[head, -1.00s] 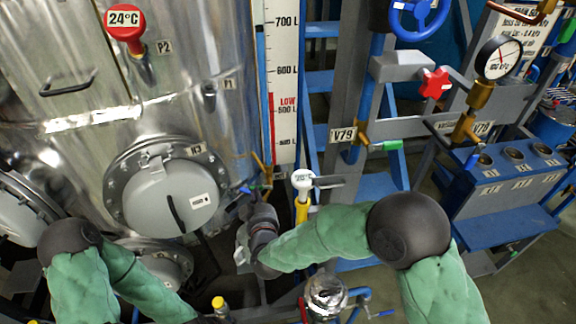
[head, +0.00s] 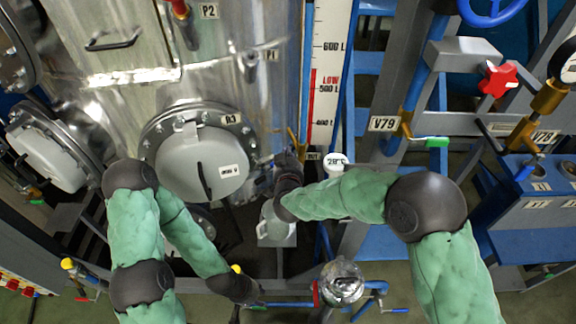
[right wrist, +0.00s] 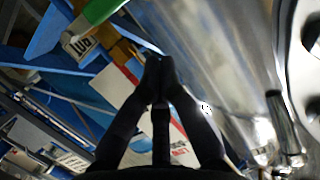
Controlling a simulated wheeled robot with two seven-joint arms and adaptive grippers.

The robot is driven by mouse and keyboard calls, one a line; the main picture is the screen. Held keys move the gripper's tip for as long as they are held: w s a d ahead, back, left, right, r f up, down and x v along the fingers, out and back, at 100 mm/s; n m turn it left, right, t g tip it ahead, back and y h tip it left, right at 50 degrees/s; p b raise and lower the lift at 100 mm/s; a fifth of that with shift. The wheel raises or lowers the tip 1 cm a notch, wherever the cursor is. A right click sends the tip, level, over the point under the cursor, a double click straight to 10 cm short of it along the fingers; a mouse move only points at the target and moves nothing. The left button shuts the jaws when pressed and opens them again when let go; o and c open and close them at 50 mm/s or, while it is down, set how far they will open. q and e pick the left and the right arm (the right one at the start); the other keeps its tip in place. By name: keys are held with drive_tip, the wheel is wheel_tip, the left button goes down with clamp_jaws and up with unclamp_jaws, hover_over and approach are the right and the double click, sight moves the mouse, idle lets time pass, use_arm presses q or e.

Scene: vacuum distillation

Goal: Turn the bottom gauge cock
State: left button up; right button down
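The level gauge (head: 328,85), a white scale board with a red LOW zone, stands upright beside the steel vessel in the head view. Brass tubing (head: 292,137) shows at its lower end, where my right gripper (head: 288,166) hides most of the bottom cock. In the right wrist view the dark fingers (right wrist: 159,68) come together at their tips, with the gauge board (right wrist: 125,90) behind them. No cock handle is clearly visible between them. My left gripper (head: 250,308) is low in front of the vessel, dark and partly hidden; its finger state is unclear.
The vessel's round hatch (head: 200,165) is left of my right gripper. A white-capped 20°C thermometer (head: 333,163) stands close to its right. A green-handled valve (head: 432,142) by label V79 is farther right. A shiny round glass vessel (head: 341,283) is below.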

drive_tip(key=shift+s+a+f+b, duration=0.1)
drive_tip(key=shift+f+b, duration=0.15)
drive_tip(key=shift+f, duration=0.75)
drive_tip(key=shift+s+a+f+b, duration=0.1)
drive_tip(key=shift+f+b, duration=0.15)
drive_tip(key=shift+f, duration=0.7)
drive_tip(key=shift+a+f+b, duration=0.15)
drive_tip(key=shift+f+b, duration=0.15)
drive_tip(key=shift+f, duration=0.25)
drive_tip(key=shift+a+f, duration=0.1)
drive_tip(key=shift+f, duration=0.2)
